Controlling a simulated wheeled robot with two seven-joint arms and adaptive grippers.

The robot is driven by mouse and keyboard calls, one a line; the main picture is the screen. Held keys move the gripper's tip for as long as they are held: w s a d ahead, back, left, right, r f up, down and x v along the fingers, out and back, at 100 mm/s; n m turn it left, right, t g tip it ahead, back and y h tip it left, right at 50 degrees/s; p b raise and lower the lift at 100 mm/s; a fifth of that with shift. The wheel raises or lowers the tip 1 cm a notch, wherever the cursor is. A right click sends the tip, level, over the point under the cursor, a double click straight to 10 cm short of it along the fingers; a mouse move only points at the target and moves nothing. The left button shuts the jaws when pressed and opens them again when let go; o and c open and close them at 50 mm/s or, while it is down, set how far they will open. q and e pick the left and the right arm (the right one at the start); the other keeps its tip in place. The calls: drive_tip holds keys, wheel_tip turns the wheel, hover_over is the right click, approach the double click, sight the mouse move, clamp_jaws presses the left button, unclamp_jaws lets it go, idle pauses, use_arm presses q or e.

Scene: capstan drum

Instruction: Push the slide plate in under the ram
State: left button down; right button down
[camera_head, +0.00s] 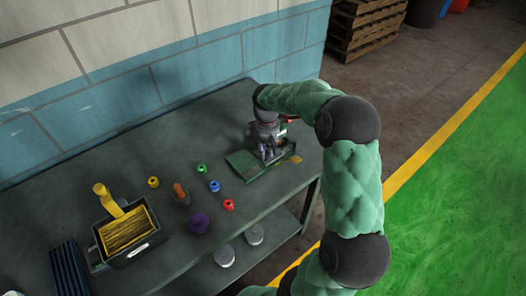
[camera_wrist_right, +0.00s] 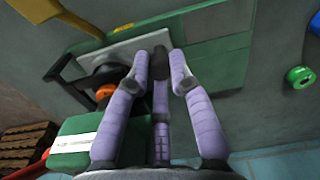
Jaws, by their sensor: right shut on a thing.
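The slide plate (camera_wrist_right: 122,48) looks like a flat light-grey plate in the wrist view, lying on a green base (camera_wrist_right: 222,62). My right gripper (camera_wrist_right: 162,58) is shut on a small dark upright piece at the plate's edge, probably its handle. The press with the ram (camera_wrist_right: 104,78) shows as a dark round part with an orange ring, beside the plate; the plate's far end lies close to or under it, and I cannot tell how far. In the head view my right gripper (camera_head: 268,143) covers most of the press above the green base (camera_head: 244,163). My left gripper is not in view.
Grey discs (camera_head: 224,256) sit on the lower shelf.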

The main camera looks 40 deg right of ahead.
drive_tip(key=c, duration=1.1)
unclamp_jaws()
drive_tip(key=shift+w+d, duration=0.1)
drive_tip(key=shift+d, duration=0.2)
wheel_tip(320, 180, up, 12)
